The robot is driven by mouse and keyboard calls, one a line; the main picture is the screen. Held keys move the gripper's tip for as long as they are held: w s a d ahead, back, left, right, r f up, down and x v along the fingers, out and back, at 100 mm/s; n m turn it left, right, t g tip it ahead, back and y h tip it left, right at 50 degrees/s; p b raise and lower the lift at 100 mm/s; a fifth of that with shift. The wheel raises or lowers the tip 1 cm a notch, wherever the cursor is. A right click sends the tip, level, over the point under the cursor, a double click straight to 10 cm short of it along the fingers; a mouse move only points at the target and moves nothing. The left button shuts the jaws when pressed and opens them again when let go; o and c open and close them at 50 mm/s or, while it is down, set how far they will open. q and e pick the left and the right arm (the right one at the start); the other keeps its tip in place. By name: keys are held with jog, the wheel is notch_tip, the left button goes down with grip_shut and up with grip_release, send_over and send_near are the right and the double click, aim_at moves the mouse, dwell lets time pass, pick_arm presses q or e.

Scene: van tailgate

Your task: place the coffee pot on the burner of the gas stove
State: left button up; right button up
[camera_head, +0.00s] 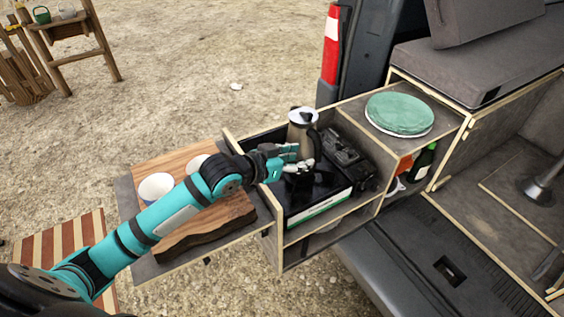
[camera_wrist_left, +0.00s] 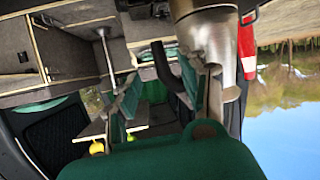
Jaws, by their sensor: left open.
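The coffee pot (camera_head: 301,121), a metal jug with a dark handle, stands upright at the far side of the black gas stove (camera_head: 291,209) in the open drawer. My left gripper (camera_head: 303,165) is open at the near side of the pot, low beside its handle. In the left wrist view the pot (camera_wrist_left: 214,45) fills the top, and its dark handle (camera_wrist_left: 162,72) lies between the open fingers of my gripper (camera_wrist_left: 163,90). The gripper hides the pot's base and the burner, so I cannot tell what the pot rests on. My right gripper is not in view.
A dark object (camera_head: 344,150) sits right of the pot. Green plates (camera_head: 399,113) and a bottle (camera_head: 422,163) are farther right. Drawer walls surround the stove.

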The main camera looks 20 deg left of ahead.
pick_arm(q)
jog(key=v, duration=0.6)
jog(key=shift+r+b, duration=0.2)
jog(key=shift+b, duration=0.2)
jog(key=shift+s, duration=0.1)
